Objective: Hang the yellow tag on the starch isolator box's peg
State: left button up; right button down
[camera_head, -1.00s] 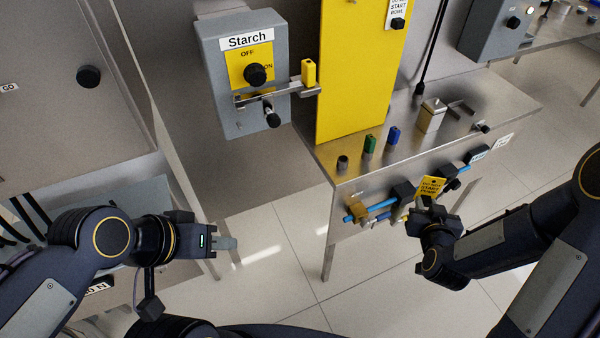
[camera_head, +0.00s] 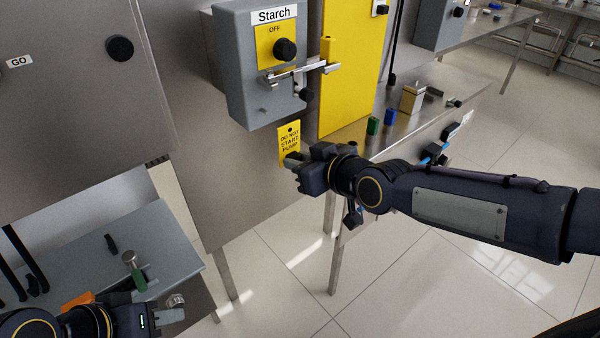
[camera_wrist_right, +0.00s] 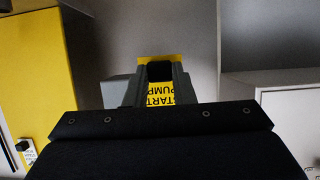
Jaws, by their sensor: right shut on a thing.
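The yellow tag (camera_head: 289,135), printed "DO NOT START PUMP" with a dark hole near its top, is held upright by its lower part in my right gripper (camera_head: 291,161). It also shows upside down between the fingers in the right wrist view (camera_wrist_right: 158,97). The grey starch isolator box (camera_head: 245,85) is above the tag, on the metal wall.
A yellow panel (camera_head: 350,80) stands right of the box. A metal table (camera_head: 430,105) holds green and blue padlocks. A grey shelf (camera_head: 90,240) is at lower left.

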aim_at(289, 152)
jog(key=shift+a+r, duration=0.1)
jog(key=shift+w+a+r+b, duration=0.1)
jog(key=shift+w+a+b, duration=0.5)
jog(key=shift+w+a, duration=0.5)
jog(key=shift+w+a+p, duration=0.2)
jog(key=shift+w+p, duration=0.05)
jog(key=shift+w, duration=0.25)
jog(key=shift+w+a+p, duration=0.2)
jog(key=shift+w, duration=0.35)
jog(key=shift+w+a, duration=0.5)
jog(key=shift+w, duration=0.1)
